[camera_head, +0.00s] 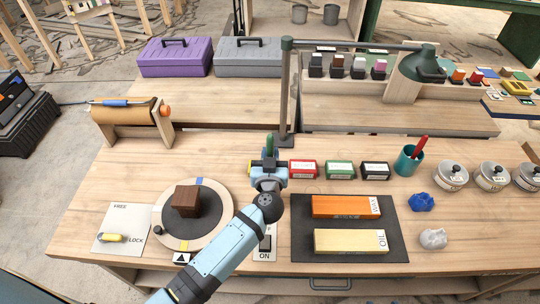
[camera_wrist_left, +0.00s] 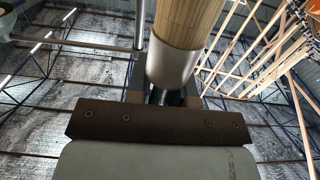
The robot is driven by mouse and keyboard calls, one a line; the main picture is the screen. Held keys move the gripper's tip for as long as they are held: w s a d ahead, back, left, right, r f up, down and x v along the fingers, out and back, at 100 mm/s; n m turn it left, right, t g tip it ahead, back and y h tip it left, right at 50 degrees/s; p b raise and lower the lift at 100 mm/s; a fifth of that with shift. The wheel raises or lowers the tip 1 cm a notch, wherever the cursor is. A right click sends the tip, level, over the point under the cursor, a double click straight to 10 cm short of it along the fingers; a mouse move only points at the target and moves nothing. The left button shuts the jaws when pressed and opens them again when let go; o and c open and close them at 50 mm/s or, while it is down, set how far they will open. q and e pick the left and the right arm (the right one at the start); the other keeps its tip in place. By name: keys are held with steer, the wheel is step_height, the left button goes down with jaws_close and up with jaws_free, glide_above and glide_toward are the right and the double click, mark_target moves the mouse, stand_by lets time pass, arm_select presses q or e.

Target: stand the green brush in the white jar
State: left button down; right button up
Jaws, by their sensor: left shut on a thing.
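My left gripper (camera_head: 268,166) is above the middle of the bench, shut on what looks like the green brush (camera_head: 269,144). A narrow green part of it sticks up beyond the fingers, and the fingers hide the rest. In the left wrist view, a pale, ribbed tan part with a silver-grey band (camera_wrist_left: 175,62) stands close between the finger tips; it looks like the brush's bristles and ferrule. I cannot pick out a plain white jar. A teal cup (camera_head: 407,162) holding a red-handled tool stands to the right. My right gripper is not in view.
A lamp post (camera_head: 284,100) rises just behind my left gripper. Red (camera_head: 303,168), green (camera_head: 340,169) and black (camera_head: 375,170) boxes stand right of it. A dark mat (camera_head: 302,241) bears two blocks. A round turntable (camera_head: 217,230) with a brown cube is left. Lidded tins (camera_head: 453,175) stand right.

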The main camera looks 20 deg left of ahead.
arm_select(q)
step_height(320, 180, down, 10)
steer(key=b, duration=0.5)
steer(key=shift+b, duration=0.35)
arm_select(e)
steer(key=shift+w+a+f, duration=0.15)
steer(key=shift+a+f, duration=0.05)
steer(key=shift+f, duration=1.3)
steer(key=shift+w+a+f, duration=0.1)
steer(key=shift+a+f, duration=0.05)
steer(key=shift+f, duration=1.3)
arm_select(q)
steer(key=shift+r, duration=0.1)
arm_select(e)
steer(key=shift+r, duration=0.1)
arm_select(q)
steer(key=c, duration=0.9)
jaws_free()
steer(key=shift+c, duration=0.2)
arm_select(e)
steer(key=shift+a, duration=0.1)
arm_select(q)
steer(key=shift+s, duration=0.1)
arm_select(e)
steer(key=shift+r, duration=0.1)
